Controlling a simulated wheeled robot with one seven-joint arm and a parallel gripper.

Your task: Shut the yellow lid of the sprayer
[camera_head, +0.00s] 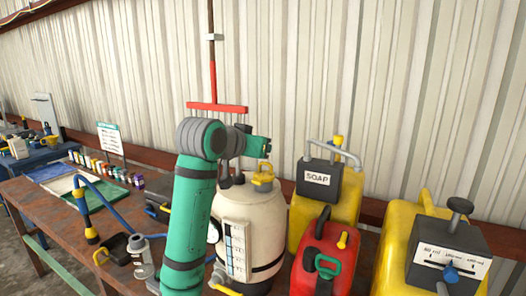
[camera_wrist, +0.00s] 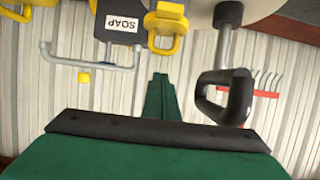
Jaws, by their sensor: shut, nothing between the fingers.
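The sprayer (camera_head: 248,228) is a cream-white tank standing on the table, partly hidden by my arm. Its yellow lid (camera_head: 263,178) is on top toward the right, with a loop standing up. The lid also shows at the top of the upside-down wrist view (camera_wrist: 166,22); I cannot tell how far it is open. My gripper (camera_head: 264,146) is shut and empty, just above the lid in the head view. Its green fingers (camera_wrist: 160,92) show shut in the wrist view, apart from the lid. The sprayer's black pump handle (camera_wrist: 228,98) is beside the fingers.
A yellow SOAP can (camera_head: 329,196) with a grey handle stands right of the sprayer. A red can (camera_head: 325,258) and a yellow dispenser (camera_head: 425,245) stand nearer and farther right. A red rake (camera_head: 217,107) hangs behind on the wall. A blue hose (camera_head: 115,208) lies left.

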